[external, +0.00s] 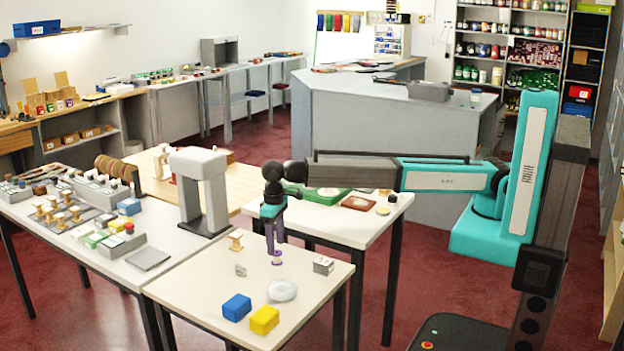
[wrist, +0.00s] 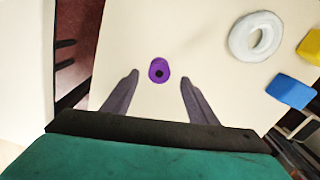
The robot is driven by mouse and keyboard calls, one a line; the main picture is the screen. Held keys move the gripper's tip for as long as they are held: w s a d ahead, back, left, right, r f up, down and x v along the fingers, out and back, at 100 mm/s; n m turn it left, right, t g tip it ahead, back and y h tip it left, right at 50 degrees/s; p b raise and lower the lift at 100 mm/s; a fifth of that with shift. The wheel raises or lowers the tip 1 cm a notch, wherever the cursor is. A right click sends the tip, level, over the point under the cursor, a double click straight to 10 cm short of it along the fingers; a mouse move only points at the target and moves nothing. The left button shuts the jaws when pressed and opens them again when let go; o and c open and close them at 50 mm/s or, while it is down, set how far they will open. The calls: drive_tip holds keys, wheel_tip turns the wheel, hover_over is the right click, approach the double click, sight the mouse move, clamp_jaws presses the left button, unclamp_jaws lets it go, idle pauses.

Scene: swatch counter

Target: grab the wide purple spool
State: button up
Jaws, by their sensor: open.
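The purple spool (external: 276,258) stands upright on the near white table, just below my gripper in the external view. In the wrist view the purple spool (wrist: 159,71) is seen from above, with a dark hole in its top. It lies ahead of and between my fingertips, a little left of the middle. My gripper (external: 272,246) points down over the table. In the wrist view my gripper (wrist: 159,77) has its two grey fingers wide apart with nothing between them. I cannot tell the exact height of the fingertips above the table.
Near the spool are a white ring (external: 282,290), a blue block (external: 236,307), a yellow block (external: 264,320), a small grey block (external: 323,265), a wooden spool (external: 236,240) and a small grey piece (external: 241,270). A grey arch (external: 187,185) stands behind left.

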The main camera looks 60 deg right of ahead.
sight(277, 252)
drive_tip(key=shift+f, duration=0.1)
drive_tip(key=shift+s+d+f+p, duration=0.15)
drive_tip(key=shift+f+p, duration=0.55)
drive_tip(key=shift+f, duration=1.8)
drive_tip(key=c, duration=1.1)
drive_tip(key=shift+r, duration=0.15)
drive_tip(key=shift+r+b, duration=0.95)
drive_tip(key=shift+r, duration=3.95)
